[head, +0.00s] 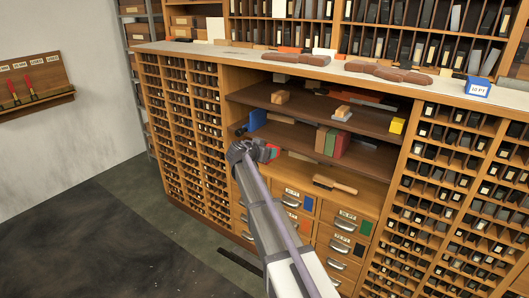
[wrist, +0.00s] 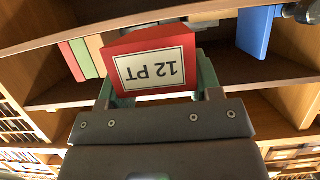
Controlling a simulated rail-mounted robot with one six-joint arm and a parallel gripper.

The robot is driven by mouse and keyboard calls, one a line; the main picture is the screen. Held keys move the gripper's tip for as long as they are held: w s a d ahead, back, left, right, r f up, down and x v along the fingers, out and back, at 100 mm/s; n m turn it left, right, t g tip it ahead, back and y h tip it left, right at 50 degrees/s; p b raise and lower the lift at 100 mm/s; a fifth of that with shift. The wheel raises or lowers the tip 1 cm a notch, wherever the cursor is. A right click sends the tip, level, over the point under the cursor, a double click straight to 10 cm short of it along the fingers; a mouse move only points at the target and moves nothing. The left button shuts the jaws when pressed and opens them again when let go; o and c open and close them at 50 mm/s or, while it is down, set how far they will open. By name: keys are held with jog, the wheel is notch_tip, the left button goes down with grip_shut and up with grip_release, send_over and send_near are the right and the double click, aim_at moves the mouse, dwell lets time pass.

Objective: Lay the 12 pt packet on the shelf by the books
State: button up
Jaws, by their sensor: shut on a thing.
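My gripper (head: 268,152) is shut on the red 12 pt packet (head: 274,153), in front of the cabinet's open bay. In the wrist view, which is upside down, the packet (wrist: 152,68) sits between the fingers (wrist: 157,88), its white "12 PT" label facing the camera. The books (head: 333,142), red and green, stand on the middle shelf (head: 290,132), right of my gripper in the head view. The books (wrist: 84,58) show left of the packet in the wrist view. The packet appears apart from the books; whether it touches the shelf I cannot tell.
A blue upright piece (head: 257,120) stands left on that shelf, with a dark round object (head: 241,130) beside it. A yellow block (head: 397,125) is at the right. A brush (head: 335,185) lies below, above labelled drawers. Bare shelf shows between the blue piece and the books.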

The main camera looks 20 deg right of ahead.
aim_at(274, 146)
jog(key=shift+s+d+r, duration=0.1)
jog(key=shift+s+d, duration=0.05)
jog(key=shift+s, duration=0.1)
jog(key=shift+w+d, duration=0.75)
jog(key=shift+d, duration=0.3)
jog(key=shift+w+d, duration=0.75)
jog(key=shift+d, duration=0.3)
jog(key=shift+w+d, duration=0.15)
jog(key=shift+d, duration=0.15)
jog(key=shift+w+d, duration=1.15)
jog(key=shift+d, duration=0.65)
jog(key=shift+w+d, duration=1.2)
jog(key=shift+d, duration=0.65)
jog(key=shift+w+d, duration=1.15)
jog(key=shift+d, duration=0.65)
